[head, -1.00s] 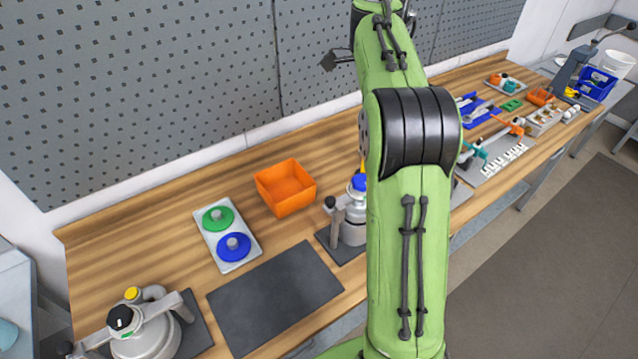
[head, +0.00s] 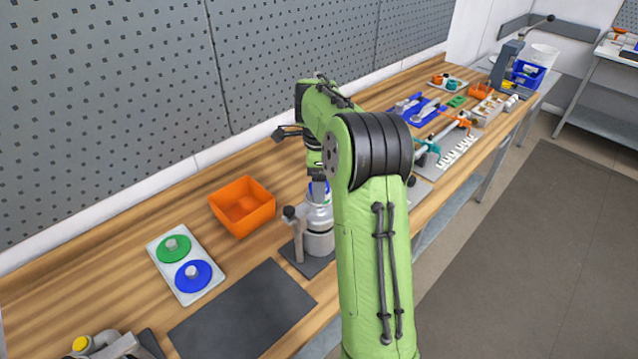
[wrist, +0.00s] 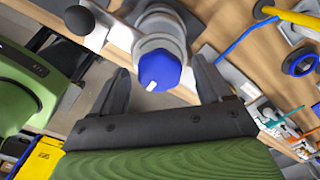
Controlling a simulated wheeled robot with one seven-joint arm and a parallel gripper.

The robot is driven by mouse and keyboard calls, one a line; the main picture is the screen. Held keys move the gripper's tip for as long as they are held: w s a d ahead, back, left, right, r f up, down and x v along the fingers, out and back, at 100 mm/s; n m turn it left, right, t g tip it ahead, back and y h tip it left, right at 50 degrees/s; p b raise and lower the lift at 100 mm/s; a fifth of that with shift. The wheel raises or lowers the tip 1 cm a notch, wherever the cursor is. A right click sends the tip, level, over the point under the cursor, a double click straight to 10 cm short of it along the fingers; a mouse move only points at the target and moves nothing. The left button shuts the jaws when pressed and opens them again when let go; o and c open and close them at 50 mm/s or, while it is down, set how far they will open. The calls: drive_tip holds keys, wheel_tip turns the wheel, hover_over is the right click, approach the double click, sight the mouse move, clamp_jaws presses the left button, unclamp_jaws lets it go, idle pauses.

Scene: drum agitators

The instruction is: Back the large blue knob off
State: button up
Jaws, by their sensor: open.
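The large blue knob (wrist: 159,70) sits on top of a grey metal agitator (wrist: 160,28) and has a white mark on its near side. In the head view only a little of the knob (head: 326,189) shows, behind my gripper (head: 318,186). The agitator body (head: 318,218) stands on a dark mat at the bench's front edge. In the wrist view my gripper (wrist: 160,66) is open, with one finger on each side of the knob. Gaps show between the fingers and the knob; how deep they reach cannot be told.
A side handle (head: 292,222) stands left of the agitator. An orange bin (head: 241,218) and a tray (head: 184,300) with green and blue discs lie to the left. A dark mat (head: 243,320) in front is empty. A second device (head: 105,347) is at the lower left.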

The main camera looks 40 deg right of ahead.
drive_tip(key=c, duration=1)
drive_tip(key=shift+c, duration=0.2)
drive_tip(key=shift+n, duration=0.3)
